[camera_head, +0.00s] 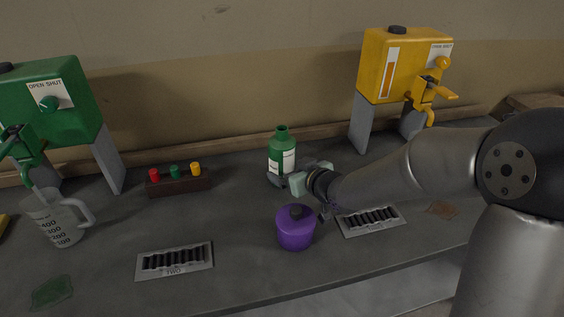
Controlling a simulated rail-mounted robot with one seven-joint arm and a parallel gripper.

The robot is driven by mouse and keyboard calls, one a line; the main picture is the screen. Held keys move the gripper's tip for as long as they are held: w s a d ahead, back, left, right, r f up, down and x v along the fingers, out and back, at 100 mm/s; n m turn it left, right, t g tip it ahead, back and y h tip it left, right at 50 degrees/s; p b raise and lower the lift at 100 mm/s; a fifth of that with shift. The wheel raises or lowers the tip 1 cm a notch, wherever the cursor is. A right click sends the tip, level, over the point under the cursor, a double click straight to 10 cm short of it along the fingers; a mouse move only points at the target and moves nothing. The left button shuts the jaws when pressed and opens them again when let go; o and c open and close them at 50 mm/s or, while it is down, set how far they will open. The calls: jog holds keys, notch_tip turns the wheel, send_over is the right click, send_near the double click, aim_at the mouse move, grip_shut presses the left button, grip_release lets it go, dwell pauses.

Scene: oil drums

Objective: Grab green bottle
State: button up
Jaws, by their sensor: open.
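The green bottle (282,152) stands upright near the back middle of the workbench. It has a white label and an open green neck. My gripper (286,180) is open at the bottle's lower front, with its fingers close to the bottle's base. One finger lies at the bottle's lower left and the other at its lower right. I cannot tell whether either finger touches the bottle. The gripper hides part of the bottle's lower body.
A purple container (295,228) stands just in front of my gripper. A wooden block with colored caps (178,183) lies left. A green dispenser (52,105) with a measuring jug (62,222) is far left. A yellow dispenser (405,68) stands back right. Two metal grates (174,261) (370,220) lie in the bench.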

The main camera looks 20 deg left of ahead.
aim_at(282, 162)
jog(key=shift+r+x, duration=0.15)
jog(key=shift+x, duration=1.3)
jog(key=shift+r+x, duration=0.15)
jog(key=shift+x, duration=1.3)
jog(key=shift+w, duration=0.2)
jog(key=c, duration=1.2)
